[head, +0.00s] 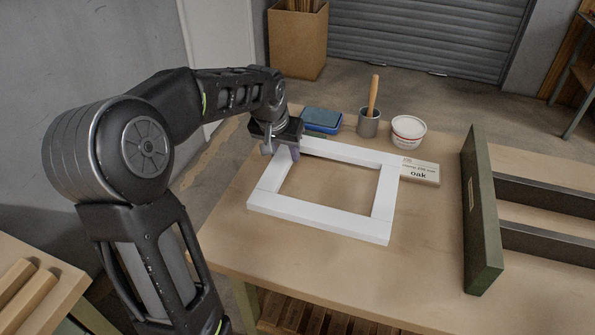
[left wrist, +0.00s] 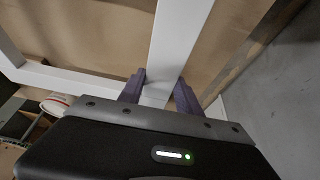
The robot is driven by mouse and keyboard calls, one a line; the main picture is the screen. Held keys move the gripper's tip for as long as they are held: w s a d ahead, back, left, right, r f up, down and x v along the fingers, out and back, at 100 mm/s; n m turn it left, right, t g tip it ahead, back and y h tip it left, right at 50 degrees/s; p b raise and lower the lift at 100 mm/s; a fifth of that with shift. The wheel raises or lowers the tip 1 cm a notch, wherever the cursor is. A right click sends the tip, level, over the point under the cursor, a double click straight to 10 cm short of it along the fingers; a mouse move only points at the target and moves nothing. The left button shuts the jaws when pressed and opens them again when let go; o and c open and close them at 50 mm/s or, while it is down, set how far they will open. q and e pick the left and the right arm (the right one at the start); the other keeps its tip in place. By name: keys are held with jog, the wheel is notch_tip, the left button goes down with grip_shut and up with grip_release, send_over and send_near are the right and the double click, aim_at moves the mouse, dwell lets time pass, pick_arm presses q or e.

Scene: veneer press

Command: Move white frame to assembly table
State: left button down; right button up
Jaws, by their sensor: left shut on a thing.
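The white frame (head: 318,221) is a rectangular open frame lying on, or just above, the wooden table (head: 240,240); I cannot tell whether it touches the top. My left gripper (head: 283,151) is at the frame's far left corner, shut on one of its bars. In the left wrist view the purple fingers of the gripper (left wrist: 160,93) stand on both sides of the white bar of the frame (left wrist: 178,40). My right gripper is not in view.
A green press plate with dark rails (head: 482,220) stands at right. Wooden strips (head: 22,285) lie at lower left.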

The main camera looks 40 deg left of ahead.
pick_arm(q)
jog(key=shift+f, duration=1.3)
jog(key=shift+f, duration=1.9)
